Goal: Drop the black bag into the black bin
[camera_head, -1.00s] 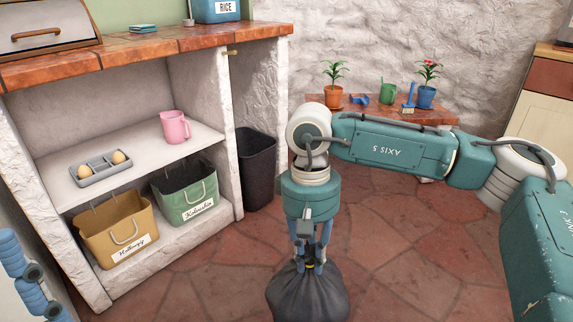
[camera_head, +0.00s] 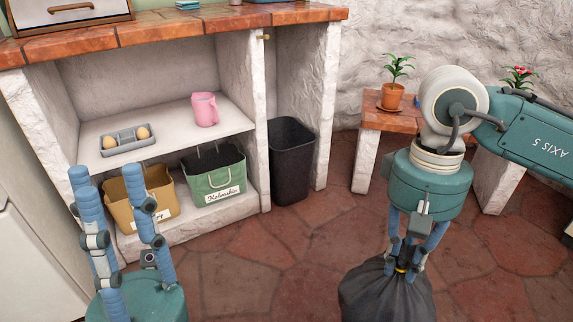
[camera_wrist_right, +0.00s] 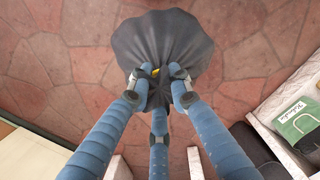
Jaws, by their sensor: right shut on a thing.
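The black bag (camera_head: 386,294) hangs below my right gripper (camera_head: 404,266), which is shut on its gathered neck by a yellow tie. In the right wrist view the bag (camera_wrist_right: 150,45) spreads out past the closed fingertips (camera_wrist_right: 160,76). The black bin (camera_head: 291,165) stands upright on the floor in a gap of the counter, left of and beyond the bag. Its top is open, and the bag is apart from it. My left gripper (camera_head: 113,195) is at the lower left with its fingers spread, empty. The bag's bottom is cut off in the head view.
Left of the bin, the counter holds a green crate (camera_head: 215,188), a brown crate (camera_head: 143,201), a pink mug (camera_head: 205,108) and an egg tray (camera_head: 126,141). A low table (camera_head: 392,116) with a potted plant (camera_head: 393,92) stands behind my right arm. Tiled floor between bag and bin is clear.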

